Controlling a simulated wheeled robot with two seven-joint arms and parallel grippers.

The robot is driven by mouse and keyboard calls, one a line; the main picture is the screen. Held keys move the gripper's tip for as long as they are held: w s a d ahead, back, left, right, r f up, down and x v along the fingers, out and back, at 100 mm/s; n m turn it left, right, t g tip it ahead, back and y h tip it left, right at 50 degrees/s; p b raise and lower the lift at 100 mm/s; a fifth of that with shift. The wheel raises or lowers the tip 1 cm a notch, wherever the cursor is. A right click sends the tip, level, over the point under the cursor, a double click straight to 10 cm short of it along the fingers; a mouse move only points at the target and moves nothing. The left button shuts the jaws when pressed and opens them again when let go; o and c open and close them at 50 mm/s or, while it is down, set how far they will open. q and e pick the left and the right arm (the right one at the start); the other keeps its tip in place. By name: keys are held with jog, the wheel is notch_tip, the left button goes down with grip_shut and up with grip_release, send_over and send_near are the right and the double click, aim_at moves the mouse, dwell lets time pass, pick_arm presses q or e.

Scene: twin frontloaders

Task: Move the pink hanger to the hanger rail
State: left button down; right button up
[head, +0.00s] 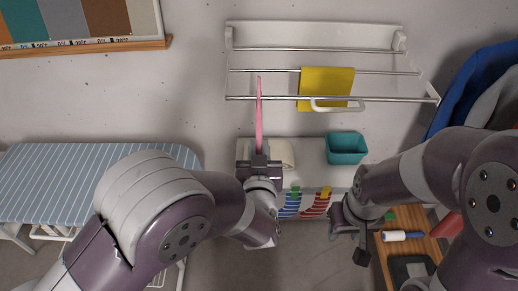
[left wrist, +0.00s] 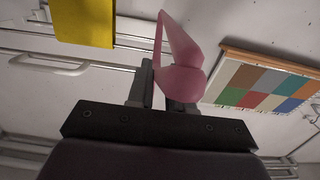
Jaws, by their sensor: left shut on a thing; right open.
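My left gripper (head: 259,160) is shut on the pink hanger (head: 259,115), which stands up from it and looks edge-on in the head view. In the left wrist view the pink hanger (left wrist: 180,60) rises from between the fingers (left wrist: 160,90). In the head view the hanger's upper end overlaps the front bars of the wall rack; I cannot tell whether it touches them. The hanger rail (head: 330,99) looks to be the front metal bar of this rack. My right gripper (head: 350,228) is open and empty, low at the right.
A yellow cloth (head: 326,82) and a white hanger (head: 338,108) hang on the rack. A teal bin (head: 346,148) stands on the shelf below. A striped ironing board (head: 90,180) is at the left. A colour board (head: 80,20) is at the upper left.

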pick_arm(q)
jog(key=shift+s+p, duration=0.5)
jog(key=shift+s, duration=1.95)
jog(key=s+p, duration=0.1)
jog(key=s, duration=0.8)
jog(key=shift+p, duration=0.35)
jog(key=shift+r, duration=0.1)
